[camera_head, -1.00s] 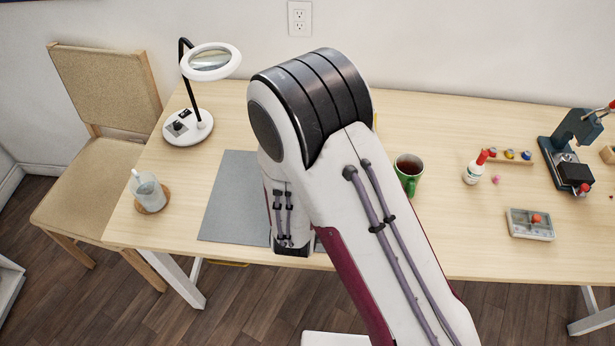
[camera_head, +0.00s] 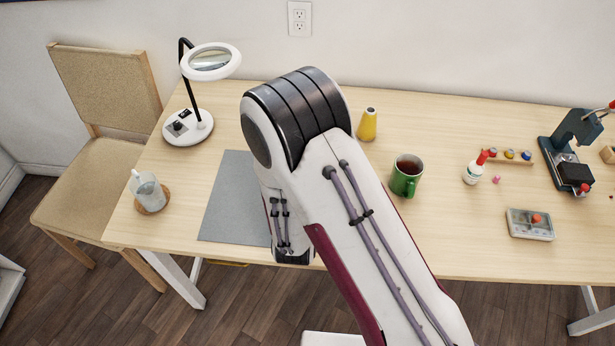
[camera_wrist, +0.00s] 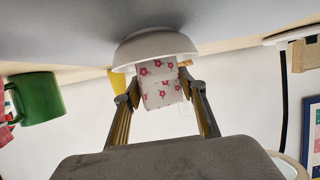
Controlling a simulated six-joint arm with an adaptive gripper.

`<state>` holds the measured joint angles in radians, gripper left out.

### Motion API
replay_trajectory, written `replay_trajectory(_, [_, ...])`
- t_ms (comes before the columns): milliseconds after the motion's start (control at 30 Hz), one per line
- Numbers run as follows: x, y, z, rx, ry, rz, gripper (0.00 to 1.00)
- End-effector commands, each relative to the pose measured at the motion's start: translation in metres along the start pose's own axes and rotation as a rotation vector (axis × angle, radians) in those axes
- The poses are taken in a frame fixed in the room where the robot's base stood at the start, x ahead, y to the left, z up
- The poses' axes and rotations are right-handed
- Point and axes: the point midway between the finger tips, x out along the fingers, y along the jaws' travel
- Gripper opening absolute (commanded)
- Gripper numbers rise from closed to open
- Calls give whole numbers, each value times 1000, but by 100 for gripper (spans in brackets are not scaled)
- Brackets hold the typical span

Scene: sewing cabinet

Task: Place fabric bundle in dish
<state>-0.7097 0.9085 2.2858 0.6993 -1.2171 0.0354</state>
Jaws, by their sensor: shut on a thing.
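The fabric bundle (camera_wrist: 162,85), white with pink flowers, is between the fingers of my gripper (camera_wrist: 160,80) in the wrist view, which shows the scene upside down. My gripper is shut on it. The dish (camera_wrist: 154,44) is a white round bowl standing on the grey mat (camera_wrist: 80,25). The bundle's end overlaps the dish's rim in this view; I cannot tell whether it is inside, above or in front of it. In the head view my arm hides the gripper, bundle and dish, while the mat (camera_head: 233,200) shows.
A green mug (camera_head: 405,176) and a yellow cone-shaped thing (camera_head: 367,125) stand right of my arm. A magnifier lamp (camera_head: 187,126) and a glass cup (camera_head: 147,192) stand at the left. A glue bottle (camera_head: 473,171) and a parts box (camera_head: 530,224) are farther right.

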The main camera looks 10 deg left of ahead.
Motion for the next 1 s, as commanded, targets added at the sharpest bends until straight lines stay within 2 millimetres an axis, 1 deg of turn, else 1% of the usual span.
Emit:
replay_trajectory(33, [2, 0, 5, -1, -1, 0, 29])
replay_trajectory(200, [5, 0, 12, -1, 0, 0, 29])
replay_trajectory(700, [6, 0, 15, 0, 0, 0, 29])
replay_trajectory(733, [6, 0, 16, 0, 0, 0, 43])
replay_trajectory(767, [6, 0, 15, 0, 1, 0, 48])
replay_trajectory(1000, [6, 0, 15, 0, 0, 0, 48])
